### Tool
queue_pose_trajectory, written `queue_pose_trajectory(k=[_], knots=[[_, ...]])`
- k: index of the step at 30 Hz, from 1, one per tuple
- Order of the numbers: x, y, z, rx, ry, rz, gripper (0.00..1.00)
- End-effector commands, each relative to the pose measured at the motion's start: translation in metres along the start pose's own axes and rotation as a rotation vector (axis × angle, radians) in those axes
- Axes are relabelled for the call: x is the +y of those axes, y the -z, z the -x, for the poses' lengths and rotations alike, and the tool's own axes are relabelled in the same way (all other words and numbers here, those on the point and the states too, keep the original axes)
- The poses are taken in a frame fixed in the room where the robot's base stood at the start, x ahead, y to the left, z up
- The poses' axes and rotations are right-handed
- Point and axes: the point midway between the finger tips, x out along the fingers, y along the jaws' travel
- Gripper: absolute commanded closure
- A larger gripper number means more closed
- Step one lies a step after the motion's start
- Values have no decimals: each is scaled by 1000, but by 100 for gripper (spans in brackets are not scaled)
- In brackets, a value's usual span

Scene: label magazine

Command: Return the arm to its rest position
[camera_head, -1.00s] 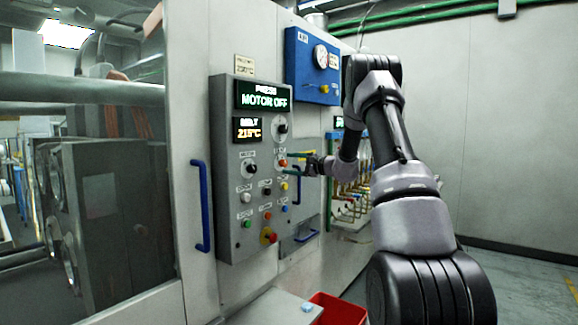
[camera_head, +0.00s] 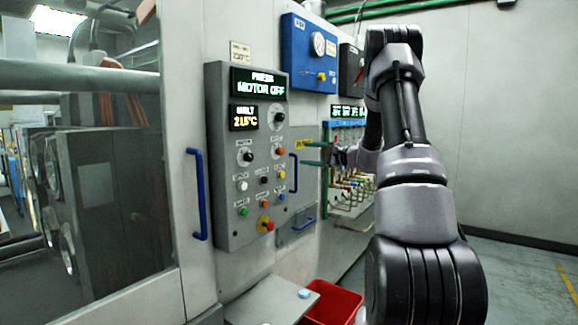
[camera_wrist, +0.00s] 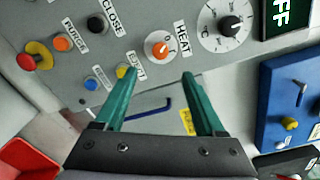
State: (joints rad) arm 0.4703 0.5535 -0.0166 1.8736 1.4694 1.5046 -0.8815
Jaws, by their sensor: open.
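My arm reaches forward on the right side of the head view, bent at its elbow. My gripper (camera_head: 318,155) points left, toward the right edge of the grey control panel (camera_head: 246,160). In the wrist view my gripper (camera_wrist: 157,88) shows two green fingers spread apart with nothing between them. The fingertips lie in front of the panel's lower edge, near the orange HEAT knob (camera_wrist: 159,46) and the yellow button (camera_wrist: 125,72). No contact with the panel shows.
A blue box (camera_head: 311,55) with a gauge hangs above right of the panel. Coloured valves (camera_head: 348,190) stand behind my gripper. A red bin (camera_head: 335,303) and a grey shelf (camera_head: 262,303) are below. A blue door handle (camera_head: 198,195) is at left. The floor at right is clear.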

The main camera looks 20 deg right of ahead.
Motion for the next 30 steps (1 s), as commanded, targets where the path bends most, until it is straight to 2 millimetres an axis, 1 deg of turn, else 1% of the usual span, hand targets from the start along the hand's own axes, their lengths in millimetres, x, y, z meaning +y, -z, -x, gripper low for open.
queue_pose_trajectory(k=[2,4,5,7,8,11,12,14,15,17,18,20,21,23,24,25,27,29,30], knots=[[0,0,0,0,0,0,28],[0,-5,-1,-6,-8,4,28],[-1,-10,-2,-12,-18,7,28],[-1,-32,-4,-35,-58,25,28],[0,-45,-5,-47,-85,34,28],[6,-103,-4,-99,-206,86,28],[11,-129,0,-119,-264,113,28],[20,-166,8,-143,-354,160,28],[26,-188,15,-155,-412,192,28],[36,-220,28,-166,-495,247,28],[44,-239,37,-171,-547,283,28],[54,-264,54,-171,-622,345,28],[62,-279,66,-167,-670,388,28],[72,-299,86,-156,-736,456,28],[78,-310,99,-145,-777,505,28],[82,-318,109,-135,-804,541,28],[92,-333,133,-107,-863,631,28],[100,-343,154,-79,-905,712,28],[104,-348,167,-57,-929,766,28]])
